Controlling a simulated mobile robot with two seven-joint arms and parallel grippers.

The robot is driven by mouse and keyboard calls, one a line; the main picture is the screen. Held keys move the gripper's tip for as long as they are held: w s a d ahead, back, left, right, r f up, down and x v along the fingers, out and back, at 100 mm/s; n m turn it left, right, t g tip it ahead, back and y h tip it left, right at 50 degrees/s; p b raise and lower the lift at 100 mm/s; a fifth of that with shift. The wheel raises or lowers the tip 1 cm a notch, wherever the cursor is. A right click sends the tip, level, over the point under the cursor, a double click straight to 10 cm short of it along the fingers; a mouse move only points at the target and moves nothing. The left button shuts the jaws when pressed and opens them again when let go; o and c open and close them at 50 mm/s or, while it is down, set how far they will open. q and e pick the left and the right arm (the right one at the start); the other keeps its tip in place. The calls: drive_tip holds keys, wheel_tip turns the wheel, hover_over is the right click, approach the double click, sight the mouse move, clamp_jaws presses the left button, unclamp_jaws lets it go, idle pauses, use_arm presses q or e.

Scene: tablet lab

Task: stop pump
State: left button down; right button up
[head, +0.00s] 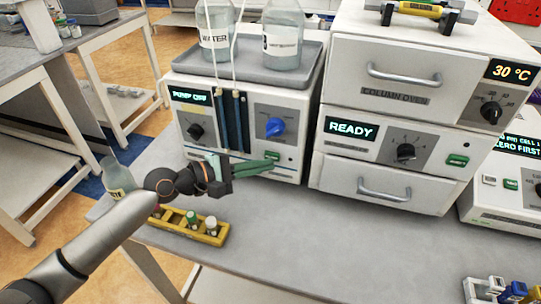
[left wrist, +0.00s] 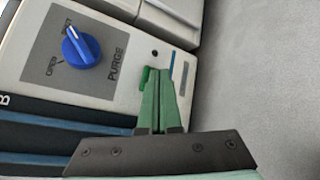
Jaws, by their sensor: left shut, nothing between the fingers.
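The pump (head: 280,108) is a white box on the bench with a lit display (head: 190,96) that reads "PUMP OFF". A blue purge knob (head: 274,127) is on its front, also large in the left wrist view (left wrist: 81,46). A small green switch (left wrist: 146,76) is low on the front, beside my fingertips; they partly cover it. My left gripper (head: 272,162) is shut and empty, its green fingers pointing at the pump's lower right front. In the left wrist view the fingertips (left wrist: 159,73) are at or very near the switch; contact cannot be told.
Two bottles, one labelled water (head: 216,42), stand in a grey tray (head: 250,77) on the pump. A column oven (head: 395,90) showing "READY" stands to its right. A yellow vial rack (head: 172,226) and a bottle (head: 118,177) are near my left arm.

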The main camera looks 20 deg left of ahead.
use_arm(q)
drive_tip(key=shift+s, duration=0.35)
use_arm(e)
drive_tip(key=shift+r, duration=0.3)
use_arm(q)
drive_tip(key=shift+s+r+p, duration=0.1)
drive_tip(key=shift+s+p, duration=1.15)
drive_tip(key=shift+s, duration=0.7)
drive_tip(key=shift+s+a+p, duration=0.1)
drive_tip(key=shift+s+p, duration=0.2)
drive_tip(key=shift+s, duration=0.75)
use_arm(e)
wheel_tip(320, 180, up, 3)
drive_tip(key=shift+f, duration=0.1)
drive_tip(key=shift+o, duration=0.2)
